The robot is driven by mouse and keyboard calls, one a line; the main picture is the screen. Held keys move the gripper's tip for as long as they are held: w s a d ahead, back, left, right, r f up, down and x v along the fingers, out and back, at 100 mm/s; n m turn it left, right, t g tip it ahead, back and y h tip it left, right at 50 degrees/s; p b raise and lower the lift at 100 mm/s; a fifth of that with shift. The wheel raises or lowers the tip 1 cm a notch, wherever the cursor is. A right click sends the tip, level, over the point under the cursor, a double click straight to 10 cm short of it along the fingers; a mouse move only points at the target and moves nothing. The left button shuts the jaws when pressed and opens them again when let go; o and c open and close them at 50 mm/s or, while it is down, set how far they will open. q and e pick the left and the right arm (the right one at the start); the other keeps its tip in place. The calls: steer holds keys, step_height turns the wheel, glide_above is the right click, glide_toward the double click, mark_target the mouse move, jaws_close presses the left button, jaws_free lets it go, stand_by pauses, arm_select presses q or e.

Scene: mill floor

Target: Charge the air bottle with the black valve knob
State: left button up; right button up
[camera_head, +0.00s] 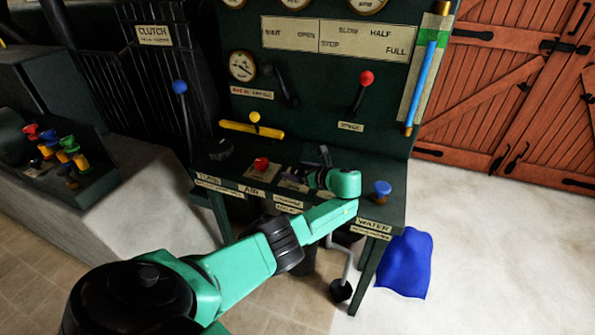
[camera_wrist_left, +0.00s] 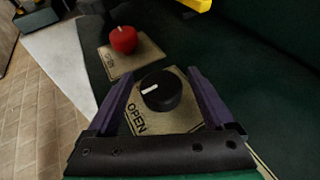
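The black valve knob (camera_wrist_left: 160,91) with a white pointer line sits on a tan plate marked OPEN (camera_wrist_left: 172,118) in the left wrist view. My left gripper (camera_wrist_left: 162,75) is open, with one purple finger on each side of the knob and small gaps visible between. In the head view my left gripper (camera_head: 308,176) is low over the console shelf and mostly hides the knob. A round white-faced gauge (camera_head: 242,66) is on the panel above; its label is too small to read surely. I cannot identify the air bottle itself. My right gripper is not in view.
A red knob (camera_wrist_left: 124,39) is beside the black one, also in the head view (camera_head: 261,163). A blue knob (camera_head: 382,188) is at the shelf's right. A yellow bar (camera_head: 252,130), a red-topped lever (camera_head: 362,92) and a blue-topped lever (camera_head: 183,100) stand near.

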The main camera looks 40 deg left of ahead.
arm_select(q)
steer(key=p+v, duration=0.1)
steer(key=v, duration=0.6)
steer(key=shift+w+p, duration=0.1)
steer(key=shift+p, duration=0.3)
steer(key=v, duration=0.7)
steer(key=shift+d, duration=0.3)
